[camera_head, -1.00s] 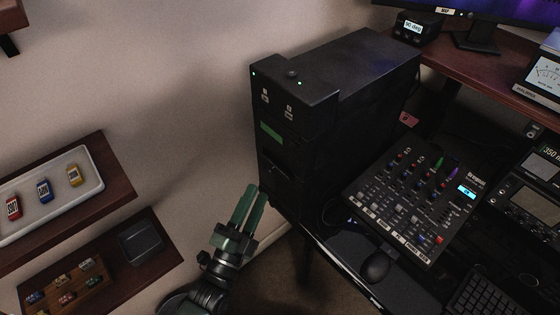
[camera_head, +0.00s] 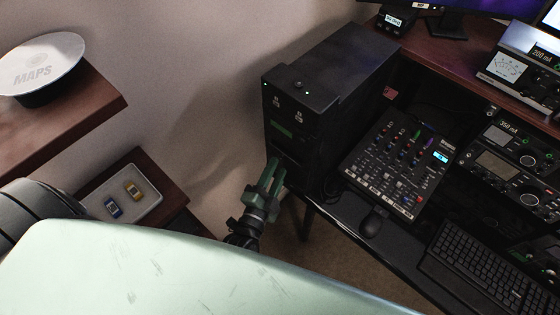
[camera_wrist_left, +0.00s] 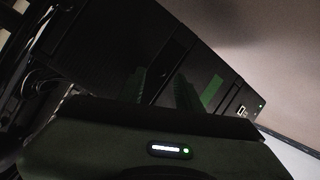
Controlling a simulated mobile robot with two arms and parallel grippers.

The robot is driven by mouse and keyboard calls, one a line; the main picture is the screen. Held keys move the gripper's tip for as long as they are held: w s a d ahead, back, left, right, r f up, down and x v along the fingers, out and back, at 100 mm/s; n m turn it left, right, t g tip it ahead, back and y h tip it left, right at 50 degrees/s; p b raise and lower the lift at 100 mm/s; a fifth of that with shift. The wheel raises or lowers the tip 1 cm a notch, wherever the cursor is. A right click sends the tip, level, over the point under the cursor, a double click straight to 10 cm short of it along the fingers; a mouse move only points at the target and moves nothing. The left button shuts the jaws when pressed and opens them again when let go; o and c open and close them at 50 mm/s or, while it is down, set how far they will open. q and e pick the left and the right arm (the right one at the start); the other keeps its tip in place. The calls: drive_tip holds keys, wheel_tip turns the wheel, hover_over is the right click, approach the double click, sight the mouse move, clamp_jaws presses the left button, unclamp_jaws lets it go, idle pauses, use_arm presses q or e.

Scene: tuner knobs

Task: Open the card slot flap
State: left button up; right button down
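The black tower unit (camera_head: 335,85) stands at the left end of the desk. Its narrow front carries small buttons and a dim green strip (camera_head: 282,130), which also shows in the wrist view (camera_wrist_left: 211,90). Dark slot panels lie below the strip, but I cannot tell which edge is the card slot flap or whether it is ajar. My left gripper (camera_head: 272,174) is at this lower front, fingers pointing at it. In the left wrist view its two fingers (camera_wrist_left: 160,90) stand apart, with nothing visible between them. Contact cannot be made out. My right gripper is not in view.
The mixer (camera_head: 402,165), mouse (camera_head: 372,223) and keyboard (camera_head: 492,268) lie right of the tower. A wooden shelf with a white tray (camera_head: 150,208) is at left, below a white-topped cap (camera_head: 42,62). A large pale green part of mine covers the bottom.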

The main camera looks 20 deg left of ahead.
use_arm(q)
drive_tip(key=shift+w, duration=1.15)
drive_tip(key=shift+a, duration=0.1)
clamp_jaws()
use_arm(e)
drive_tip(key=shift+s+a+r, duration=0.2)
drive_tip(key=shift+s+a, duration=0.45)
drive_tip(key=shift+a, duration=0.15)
use_arm(q)
drive_tip(key=shift+s, duration=0.1)
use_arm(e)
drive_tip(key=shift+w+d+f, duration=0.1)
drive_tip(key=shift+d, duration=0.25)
use_arm(q)
drive_tip(key=shift+f, duration=0.15)
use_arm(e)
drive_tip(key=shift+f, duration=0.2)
